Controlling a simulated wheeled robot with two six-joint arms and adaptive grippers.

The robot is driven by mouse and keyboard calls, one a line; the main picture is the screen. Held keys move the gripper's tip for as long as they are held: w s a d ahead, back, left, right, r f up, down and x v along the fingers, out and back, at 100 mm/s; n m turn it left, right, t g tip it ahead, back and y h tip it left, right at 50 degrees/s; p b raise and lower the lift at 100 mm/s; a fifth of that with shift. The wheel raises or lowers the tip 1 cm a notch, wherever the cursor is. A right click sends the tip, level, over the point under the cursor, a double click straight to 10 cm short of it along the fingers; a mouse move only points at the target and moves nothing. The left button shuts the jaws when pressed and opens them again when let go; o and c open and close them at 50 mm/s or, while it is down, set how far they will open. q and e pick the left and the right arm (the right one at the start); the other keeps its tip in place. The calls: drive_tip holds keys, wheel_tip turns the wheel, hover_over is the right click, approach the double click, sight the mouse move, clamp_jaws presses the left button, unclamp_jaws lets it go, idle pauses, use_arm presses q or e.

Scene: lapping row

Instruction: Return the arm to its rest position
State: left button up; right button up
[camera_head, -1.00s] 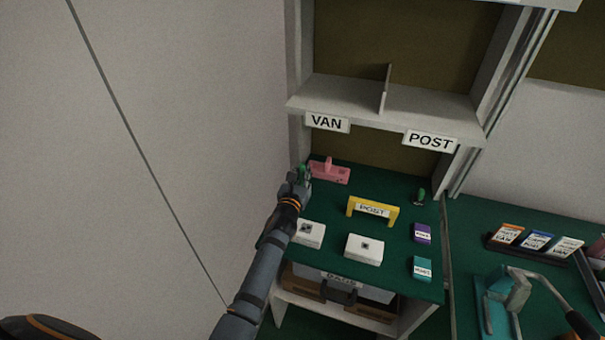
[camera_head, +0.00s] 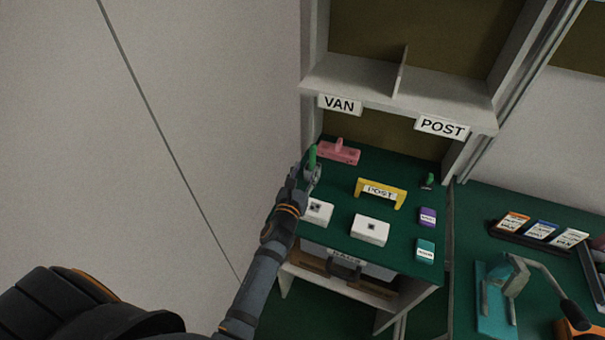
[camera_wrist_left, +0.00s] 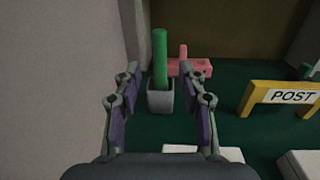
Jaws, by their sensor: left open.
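My left gripper (camera_head: 309,176) is over the left part of the green bench top (camera_head: 390,242). In the left wrist view its two fingers (camera_wrist_left: 160,90) are spread apart with nothing gripped. A green stick in a grey square holder (camera_wrist_left: 160,97) stands upright ahead, seen between the fingers. In the head view the green stick (camera_head: 312,156) shows just beyond the gripper, and its holder is partly hidden. My right gripper is not in view.
A pink block (camera_head: 340,153) lies behind. A shelf (camera_head: 365,80) stands above the back. A wall (camera_head: 200,100) is close on the left.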

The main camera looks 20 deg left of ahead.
use_arm(q)
drive_tip(key=shift+s, duration=1.25)
